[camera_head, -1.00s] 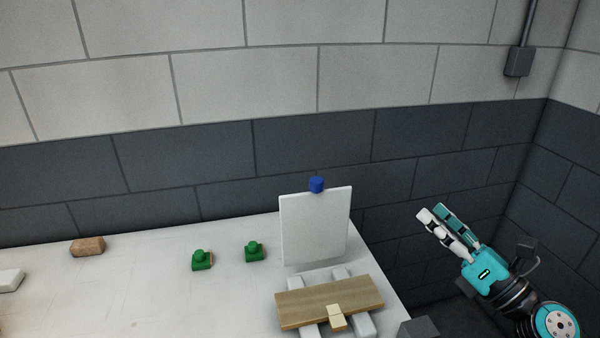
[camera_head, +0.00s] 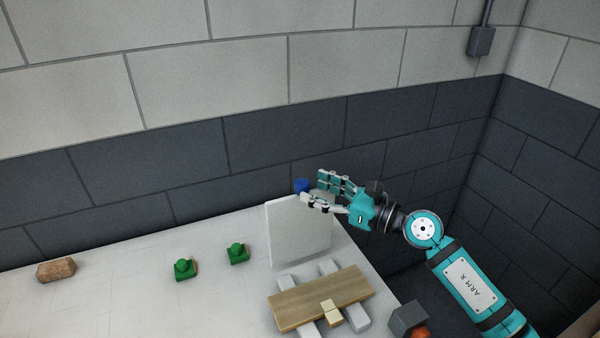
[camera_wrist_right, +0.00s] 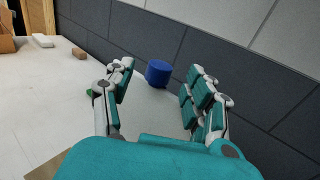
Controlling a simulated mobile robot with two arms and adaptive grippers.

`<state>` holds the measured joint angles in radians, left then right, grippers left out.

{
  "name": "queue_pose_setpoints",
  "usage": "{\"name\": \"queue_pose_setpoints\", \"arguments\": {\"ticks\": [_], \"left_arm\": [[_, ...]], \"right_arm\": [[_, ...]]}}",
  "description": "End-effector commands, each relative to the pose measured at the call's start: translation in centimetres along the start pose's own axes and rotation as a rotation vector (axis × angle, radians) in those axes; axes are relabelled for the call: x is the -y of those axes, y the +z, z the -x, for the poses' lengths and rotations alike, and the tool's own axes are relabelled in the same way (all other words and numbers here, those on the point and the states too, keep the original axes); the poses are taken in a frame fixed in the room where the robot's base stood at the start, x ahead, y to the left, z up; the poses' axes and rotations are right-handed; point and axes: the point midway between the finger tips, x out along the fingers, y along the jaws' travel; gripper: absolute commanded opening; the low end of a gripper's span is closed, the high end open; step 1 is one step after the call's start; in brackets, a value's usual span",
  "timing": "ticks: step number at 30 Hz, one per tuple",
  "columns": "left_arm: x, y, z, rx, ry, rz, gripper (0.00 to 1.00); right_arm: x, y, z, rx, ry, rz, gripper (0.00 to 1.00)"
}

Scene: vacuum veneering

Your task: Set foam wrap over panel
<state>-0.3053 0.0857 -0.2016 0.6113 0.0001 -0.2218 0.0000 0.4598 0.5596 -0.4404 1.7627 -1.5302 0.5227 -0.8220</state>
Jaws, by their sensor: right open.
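The white foam wrap (camera_head: 298,236) stands upright as a square sheet near the table's back right corner, with a blue knob (camera_head: 301,186) on its top edge. The knob shows in the right wrist view (camera_wrist_right: 158,73) between my two finger sets. My right gripper (camera_head: 313,188) is open beside the knob, its fingers pointing left at it; I cannot tell whether they touch it. The wooden panel (camera_head: 290,307) lies flat on two pale supports (camera_head: 306,327) in front of the sheet, with a small cream block (camera_head: 330,312) on its front edge. My left gripper is not in view.
Two green knobbed pieces (camera_head: 186,269) (camera_head: 237,254) stand on the white table (camera_head: 120,290) left of the sheet. A brown block (camera_head: 56,270) lies farther left. A grey box (camera_head: 407,318) is at the right front. A dark wall (camera_head: 140,222) runs close behind the table.

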Motion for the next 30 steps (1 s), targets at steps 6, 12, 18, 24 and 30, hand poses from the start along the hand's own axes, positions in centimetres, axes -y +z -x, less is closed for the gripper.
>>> {"name": "queue_pose_setpoints", "arguments": {"ticks": [6,12,18,24,30], "left_arm": [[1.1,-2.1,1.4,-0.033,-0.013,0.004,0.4],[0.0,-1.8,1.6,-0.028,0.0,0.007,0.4],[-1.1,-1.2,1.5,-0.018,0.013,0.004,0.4],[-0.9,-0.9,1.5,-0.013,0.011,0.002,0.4],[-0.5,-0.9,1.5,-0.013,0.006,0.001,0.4]], "right_arm": [[0.1,0.2,-3.6,0.001,-0.002,-0.001,0.55],[0.0,0.0,-4.8,0.0,-0.001,0.0,0.55],[0.0,-0.1,-5.0,0.0,-0.001,0.0,0.55],[0.0,-0.1,-4.9,0.0,-0.001,0.0,0.38],[0.1,-0.1,-4.9,0.0,-0.001,0.0,0.12]]}}
